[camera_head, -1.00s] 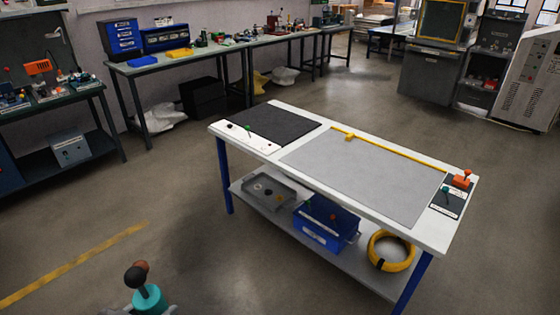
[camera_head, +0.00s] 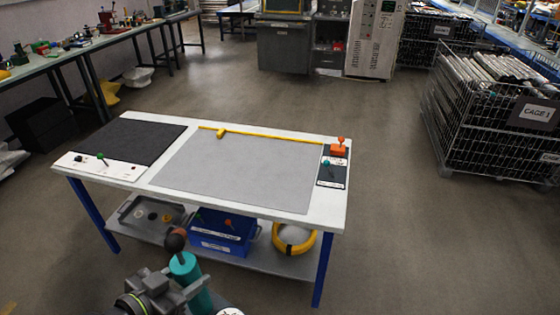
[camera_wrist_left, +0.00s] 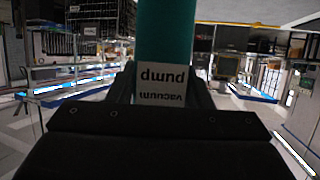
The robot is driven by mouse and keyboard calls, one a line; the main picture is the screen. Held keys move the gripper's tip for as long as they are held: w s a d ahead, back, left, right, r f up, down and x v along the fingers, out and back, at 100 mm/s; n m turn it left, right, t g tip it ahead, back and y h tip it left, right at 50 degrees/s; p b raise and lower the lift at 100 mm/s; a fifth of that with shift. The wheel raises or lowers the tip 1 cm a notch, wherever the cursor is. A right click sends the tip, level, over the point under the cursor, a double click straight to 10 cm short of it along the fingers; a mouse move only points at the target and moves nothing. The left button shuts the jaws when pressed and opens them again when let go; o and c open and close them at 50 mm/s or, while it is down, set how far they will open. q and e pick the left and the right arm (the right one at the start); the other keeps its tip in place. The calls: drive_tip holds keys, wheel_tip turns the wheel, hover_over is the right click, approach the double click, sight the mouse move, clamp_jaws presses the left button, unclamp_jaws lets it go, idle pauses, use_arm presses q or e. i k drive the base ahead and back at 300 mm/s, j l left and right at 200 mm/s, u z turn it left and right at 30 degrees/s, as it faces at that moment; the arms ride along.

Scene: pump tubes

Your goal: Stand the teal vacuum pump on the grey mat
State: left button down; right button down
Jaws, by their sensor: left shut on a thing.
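The teal vacuum pump (camera_head: 186,268) is a teal cylinder with a dark knob on top, at the bottom of the head view. My left gripper (camera_head: 182,287) is shut on it and holds it roughly upright, in front of the table. In the left wrist view the pump (camera_wrist_left: 165,35) stands between the fingers, its white label reading "vacuum pump" upside down. The grey mat (camera_head: 240,170) lies flat and bare on the white table (camera_head: 110,172), beyond the gripper. My right gripper is not in view.
A black mat (camera_head: 130,140) lies on the table's left, an orange-topped device (camera_head: 339,149) on its right end. A yellow strip (camera_head: 270,136) runs along the grey mat's far edge. A blue box (camera_head: 222,232) and yellow coil (camera_head: 294,240) sit on the lower shelf.

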sight(232, 167)
drive_tip(key=i+j+z, duration=0.8)
drive_tip(key=j, duration=0.4)
drive_tip(key=i+j, duration=0.35)
drive_tip(key=j, duration=0.2)
